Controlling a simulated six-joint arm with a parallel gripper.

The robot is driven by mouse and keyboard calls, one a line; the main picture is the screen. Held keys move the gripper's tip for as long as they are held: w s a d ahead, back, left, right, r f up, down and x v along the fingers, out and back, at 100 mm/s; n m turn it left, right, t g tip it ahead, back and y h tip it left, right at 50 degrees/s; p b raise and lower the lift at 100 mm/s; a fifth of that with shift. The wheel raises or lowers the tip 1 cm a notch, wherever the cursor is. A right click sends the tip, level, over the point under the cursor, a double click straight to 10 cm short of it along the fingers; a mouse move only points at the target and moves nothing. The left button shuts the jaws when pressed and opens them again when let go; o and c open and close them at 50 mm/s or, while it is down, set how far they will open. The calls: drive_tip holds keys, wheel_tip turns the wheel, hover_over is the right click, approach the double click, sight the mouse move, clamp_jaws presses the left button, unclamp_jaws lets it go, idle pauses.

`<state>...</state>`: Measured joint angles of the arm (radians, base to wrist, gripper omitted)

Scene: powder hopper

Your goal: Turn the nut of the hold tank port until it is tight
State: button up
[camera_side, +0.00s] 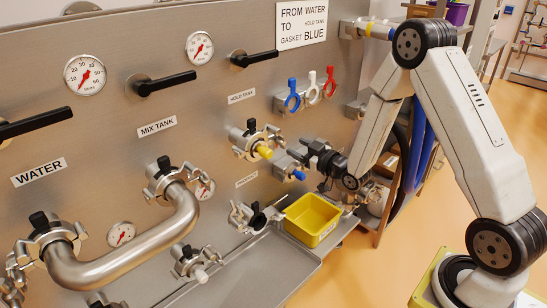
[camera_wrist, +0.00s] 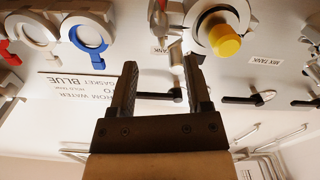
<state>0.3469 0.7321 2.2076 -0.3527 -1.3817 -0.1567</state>
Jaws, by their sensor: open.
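The hold tank port (camera_side: 243,143) is on the steel panel below its label (camera_side: 241,96) in the side view. It has a clamp with a black nut (camera_side: 251,126) on top and a yellow plug (camera_side: 264,151) facing out. A yellow plug (camera_wrist: 226,42) inside a pale ring also shows in the wrist view. My gripper (camera_side: 304,147) is just right of the port in the side view, apart from the black nut. In the wrist view my gripper (camera_wrist: 158,68) has its two fingers wide apart, with nothing held.
A blue-tipped fitting (camera_side: 298,174) is close below my gripper. Blue, white and red gasket rings (camera_side: 313,88) hang above. A bent pipe (camera_side: 130,255) joins the water and mix tank ports.

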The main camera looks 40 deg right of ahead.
sight(285, 141)
drive_tip(key=shift+w, duration=2.95)
clamp_jaws()
